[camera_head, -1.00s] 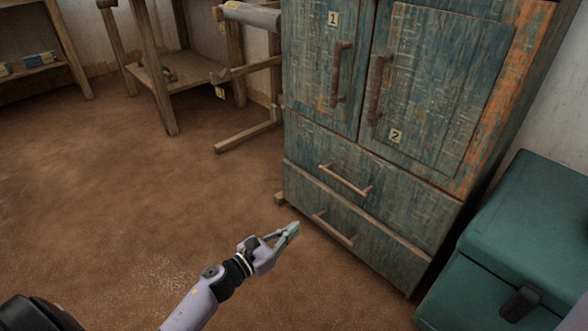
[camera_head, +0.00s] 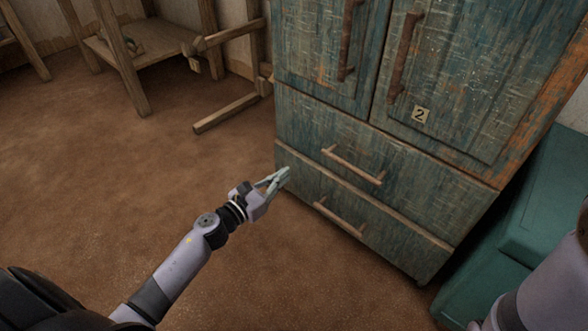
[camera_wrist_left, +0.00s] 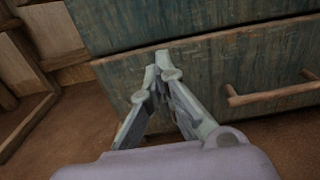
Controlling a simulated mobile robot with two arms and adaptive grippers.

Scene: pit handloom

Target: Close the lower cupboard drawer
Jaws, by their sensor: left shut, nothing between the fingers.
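The lower cupboard drawer (camera_head: 395,243) is at the base of the worn blue-green cupboard. Its pale top rim shows as a thin ledge below the upper drawer, so it seems to stand slightly out. Its wooden bar handle (camera_head: 338,217) is on the front. My left gripper (camera_head: 284,174) is shut and empty, at the left end of this drawer front, left of the handle. In the left wrist view, the shut fingertips (camera_wrist_left: 163,66) overlap the drawer front (camera_wrist_left: 235,72), with the handle (camera_wrist_left: 272,95) to their right. I cannot tell whether they touch it. My right gripper is out of view.
The upper drawer (camera_head: 420,190) looks flush, with its own handle (camera_head: 352,165). Cupboard doors above have upright handles. A teal chest (camera_head: 550,205) stands close on the right. Wooden loom framing (camera_head: 225,112) is at the back left. The brown floor (camera_head: 110,190) on the left is clear.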

